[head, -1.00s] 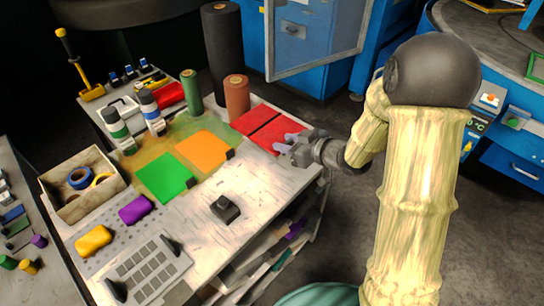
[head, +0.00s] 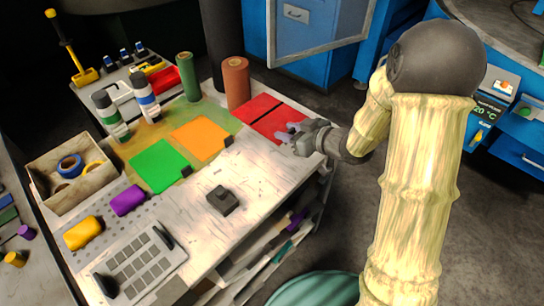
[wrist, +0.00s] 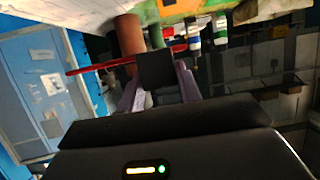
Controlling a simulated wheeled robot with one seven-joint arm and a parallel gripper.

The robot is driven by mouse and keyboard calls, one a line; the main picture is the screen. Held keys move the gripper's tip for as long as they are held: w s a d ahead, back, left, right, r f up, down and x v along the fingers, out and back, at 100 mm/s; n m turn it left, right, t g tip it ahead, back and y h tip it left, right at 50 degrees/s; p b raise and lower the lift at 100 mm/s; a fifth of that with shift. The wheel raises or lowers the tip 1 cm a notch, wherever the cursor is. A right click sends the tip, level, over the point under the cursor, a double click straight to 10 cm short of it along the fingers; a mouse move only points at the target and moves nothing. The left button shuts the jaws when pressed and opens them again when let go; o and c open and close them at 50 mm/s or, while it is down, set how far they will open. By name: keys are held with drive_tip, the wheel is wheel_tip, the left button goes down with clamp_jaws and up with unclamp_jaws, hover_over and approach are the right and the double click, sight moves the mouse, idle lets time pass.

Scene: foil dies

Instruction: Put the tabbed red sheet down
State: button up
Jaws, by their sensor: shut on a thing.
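The red sheet (head: 278,126) shows at the right back part of the worktable (head: 251,198) in the head view, with a dark line across the red area. My gripper (head: 286,133) is at its near right edge. In the wrist view the red sheet (wrist: 95,69) is seen almost edge-on as a thin red strip. Its dark tab (wrist: 157,70) sits between my purple fingers, which are shut on it. Whether the sheet touches the tabletop is not clear.
An orange sheet (head: 200,137) and a green sheet (head: 158,166) with black tabs lie to the left. A brown roll (head: 236,82) and a green roll (head: 187,75) stand behind. A black block (head: 222,200) is on the front tabletop, with bare room to its right.

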drive_tip(key=b, duration=0.4)
hover_over(286, 174)
wheel_tip(286, 174, down, 5)
drive_tip(key=shift+d+f+b, duration=0.1)
drive_tip(key=shift+f+b, duration=0.4)
drive_tip(key=shift+f, duration=2.65)
drive_tip(key=shift+f, duration=0.1)
drive_tip(key=shift+f, duration=1.95)
drive_tip(key=shift+f, duration=0.1)
drive_tip(key=o, duration=1.1)
